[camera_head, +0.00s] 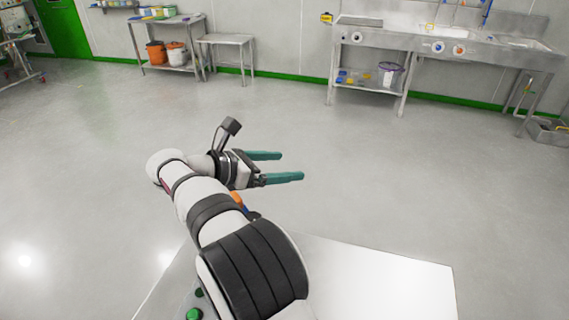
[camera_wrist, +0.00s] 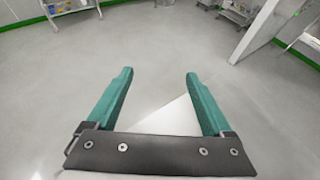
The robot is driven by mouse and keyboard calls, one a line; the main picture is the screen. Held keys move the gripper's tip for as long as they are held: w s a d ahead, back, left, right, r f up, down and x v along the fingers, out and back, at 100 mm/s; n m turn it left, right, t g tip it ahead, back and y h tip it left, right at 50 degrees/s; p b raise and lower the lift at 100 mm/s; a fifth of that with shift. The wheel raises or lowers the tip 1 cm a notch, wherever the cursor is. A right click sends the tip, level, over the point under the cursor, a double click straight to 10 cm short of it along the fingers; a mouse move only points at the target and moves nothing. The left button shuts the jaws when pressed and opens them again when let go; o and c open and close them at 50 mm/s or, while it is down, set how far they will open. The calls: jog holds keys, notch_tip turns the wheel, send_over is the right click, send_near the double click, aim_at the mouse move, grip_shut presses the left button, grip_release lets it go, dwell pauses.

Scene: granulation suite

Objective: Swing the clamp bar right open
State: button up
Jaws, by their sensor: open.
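My gripper (camera_head: 284,166) is open and empty, with its two green fingers apart and pointing right in the head view. In the wrist view my gripper (camera_wrist: 157,90) also shows both fingers spread, with grey floor and a white surface between and beyond them. No clamp bar can be made out in either view. Nothing touches the fingers.
A long steel sink bench (camera_head: 450,45) stands against the back wall at right. A steel table (camera_head: 165,22) with orange and white buckets below and a small bare table (camera_head: 226,40) stand at back left. A green door (camera_head: 63,28) is far left. The floor between is clear.

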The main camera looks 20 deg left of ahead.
jog(key=shift+w+d+r, duration=0.1)
jog(key=shift+d+r, duration=0.2)
jog(key=shift+d, duration=0.2)
